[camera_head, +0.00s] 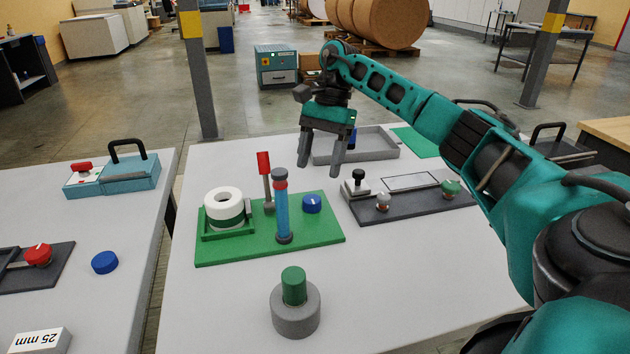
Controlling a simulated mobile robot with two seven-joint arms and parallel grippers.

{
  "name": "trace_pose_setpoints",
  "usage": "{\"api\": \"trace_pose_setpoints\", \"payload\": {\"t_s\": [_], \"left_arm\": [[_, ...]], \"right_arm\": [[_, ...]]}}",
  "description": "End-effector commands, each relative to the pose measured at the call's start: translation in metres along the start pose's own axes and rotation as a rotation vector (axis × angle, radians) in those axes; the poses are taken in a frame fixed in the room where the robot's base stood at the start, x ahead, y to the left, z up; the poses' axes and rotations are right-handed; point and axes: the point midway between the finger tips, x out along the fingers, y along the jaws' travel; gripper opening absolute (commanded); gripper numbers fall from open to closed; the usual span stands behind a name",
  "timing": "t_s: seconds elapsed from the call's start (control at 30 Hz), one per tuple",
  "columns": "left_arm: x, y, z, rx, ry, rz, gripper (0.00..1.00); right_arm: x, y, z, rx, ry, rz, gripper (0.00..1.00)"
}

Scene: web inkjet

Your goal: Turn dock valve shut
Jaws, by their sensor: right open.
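A green board (327,230) lies on the white table. It carries a blue knob (312,203) with a pale mark, an upright red-handled lever (264,163), an upright blue cylinder with red and grey bands (282,210), and a white and green ring-shaped roll (223,204) in a green holder. No label shows which part is the dock valve; the blue knob or the red lever could be it. My right gripper (321,163) is open and empty, fingers pointing down, above and behind the green board, near a grey tray. My left gripper is out of view.
A dark board (420,205) with several knobs lies right of the green board. The grey tray (378,152) is at the back. A grey round base with a green cap (294,310) stands in front. A second table (130,235) is at left, across a gap.

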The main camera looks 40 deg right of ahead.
Motion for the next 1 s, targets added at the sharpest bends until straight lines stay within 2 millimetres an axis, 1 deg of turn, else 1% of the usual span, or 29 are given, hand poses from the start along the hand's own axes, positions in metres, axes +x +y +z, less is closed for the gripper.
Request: {"api": "trace_pose_setpoints", "payload": {"t_s": [0.03, 0.1, 0.2, 0.3, 0.4, 0.57, 1.0], "left_arm": [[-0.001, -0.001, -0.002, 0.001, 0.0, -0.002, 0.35], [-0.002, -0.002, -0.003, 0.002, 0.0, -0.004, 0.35], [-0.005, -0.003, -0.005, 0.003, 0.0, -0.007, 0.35], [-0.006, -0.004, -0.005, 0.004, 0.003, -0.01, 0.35], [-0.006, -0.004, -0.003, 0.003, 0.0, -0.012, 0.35], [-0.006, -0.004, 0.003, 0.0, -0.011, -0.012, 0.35], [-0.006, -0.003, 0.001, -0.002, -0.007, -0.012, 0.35]], "right_arm": [[-0.014, -0.001, 0.001, -0.001, 0.0, -0.004, 0.65], [-0.029, -0.001, 0.001, -0.001, -0.001, -0.004, 0.65], [-0.045, 0.0, 0.001, 0.0, -0.001, -0.001, 0.65], [-0.055, 0.0, 0.001, -0.001, 0.0, -0.001, 0.65], [-0.059, 0.0, 0.001, -0.001, 0.0, 0.001, 0.65], [-0.06, 0.0, 0.0, -0.001, 0.0, 0.002, 0.65], [-0.06, 0.0, 0.0, -0.001, -0.001, 0.001, 0.65]]}}
